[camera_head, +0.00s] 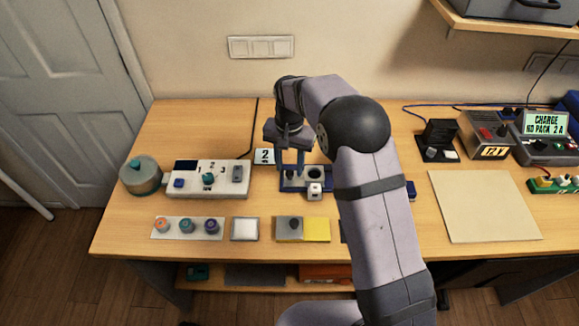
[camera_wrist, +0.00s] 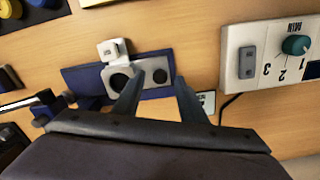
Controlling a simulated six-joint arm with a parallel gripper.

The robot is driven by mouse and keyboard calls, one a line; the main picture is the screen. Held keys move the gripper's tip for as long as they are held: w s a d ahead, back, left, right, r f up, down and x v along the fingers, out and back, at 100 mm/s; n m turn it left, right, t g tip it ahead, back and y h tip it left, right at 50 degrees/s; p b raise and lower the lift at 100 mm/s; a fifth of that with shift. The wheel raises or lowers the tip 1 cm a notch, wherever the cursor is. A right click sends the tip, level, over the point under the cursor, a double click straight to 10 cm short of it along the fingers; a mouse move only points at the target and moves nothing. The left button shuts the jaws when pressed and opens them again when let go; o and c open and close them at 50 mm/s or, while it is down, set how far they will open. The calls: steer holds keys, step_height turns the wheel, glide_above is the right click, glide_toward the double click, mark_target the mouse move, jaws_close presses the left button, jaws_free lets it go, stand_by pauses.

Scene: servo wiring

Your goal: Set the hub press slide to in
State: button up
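The hub press (camera_head: 292,184) is a blue fixture in the middle of the table. It also shows in the wrist view (camera_wrist: 85,80), with a pale plate (camera_wrist: 147,90) holding two dark round openings. A white block (camera_head: 314,190) sits at its front edge; in the wrist view this block (camera_wrist: 112,49) has a small grey mark. I cannot tell for sure which part is the slide. My gripper (camera_head: 291,164) points down over the left part of the press. In the wrist view its two fingers (camera_wrist: 158,83) are apart, with nothing clearly held between them. The fingers hide part of the plate.
A white control box (camera_head: 208,190) with a knob stands left of the press, beside a round grey-green pot (camera_head: 140,175). A card marked 2 (camera_head: 265,157) is behind. Trays with small parts (camera_head: 187,228) lie in front. A beige mat (camera_head: 485,207) lies at right.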

mark_target(322, 173)
steer(key=shift+f+p, duration=0.3)
steer(key=shift+f, duration=0.9)
steer(key=shift+c, duration=0.3)
jaws_close()
steer(key=d, duration=0.9)
steer(key=shift+d, duration=0.1)
steer(key=shift+o, duration=0.3)
jaws_free()
steer(key=shift+d, duration=0.15)
